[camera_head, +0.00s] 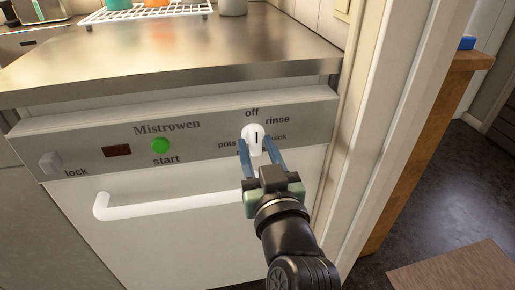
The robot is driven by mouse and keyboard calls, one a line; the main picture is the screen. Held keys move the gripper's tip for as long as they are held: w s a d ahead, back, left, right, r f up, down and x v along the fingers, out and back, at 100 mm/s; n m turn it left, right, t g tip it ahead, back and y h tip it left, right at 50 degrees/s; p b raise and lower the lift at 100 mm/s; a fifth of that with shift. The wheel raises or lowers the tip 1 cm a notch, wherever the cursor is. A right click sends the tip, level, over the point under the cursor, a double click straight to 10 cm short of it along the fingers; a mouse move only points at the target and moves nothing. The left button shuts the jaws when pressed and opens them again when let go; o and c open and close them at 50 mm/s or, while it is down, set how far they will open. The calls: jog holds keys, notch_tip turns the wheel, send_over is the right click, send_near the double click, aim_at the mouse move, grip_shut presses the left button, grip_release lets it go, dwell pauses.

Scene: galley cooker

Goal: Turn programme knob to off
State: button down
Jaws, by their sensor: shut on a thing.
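The white programme knob (256,135) sits at the right of the grey control panel (205,138) of a dishwasher-like appliance marked Mistrowen. Labels off, rinse and pots stand around it, with another label at its right partly covered. The dark mark on the knob's face looks near vertical, roughly in line with off above; which end points is hard to tell. My gripper (257,148) comes from below, with its two blue fingers on either side of the knob, shut on it. The fingers hide the lower part of the dial.
A green start button (160,145), a dark display (117,151) and a lock knob (50,162) are further left. A white door handle (170,203) juts out below. A steel worktop (180,62) is above. A pale door frame (375,130) stands close at right.

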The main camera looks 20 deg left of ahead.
jog(key=c, duration=0.7)
grip_release()
jog(key=p+v, duration=0.1)
jog(key=v, duration=1.2)
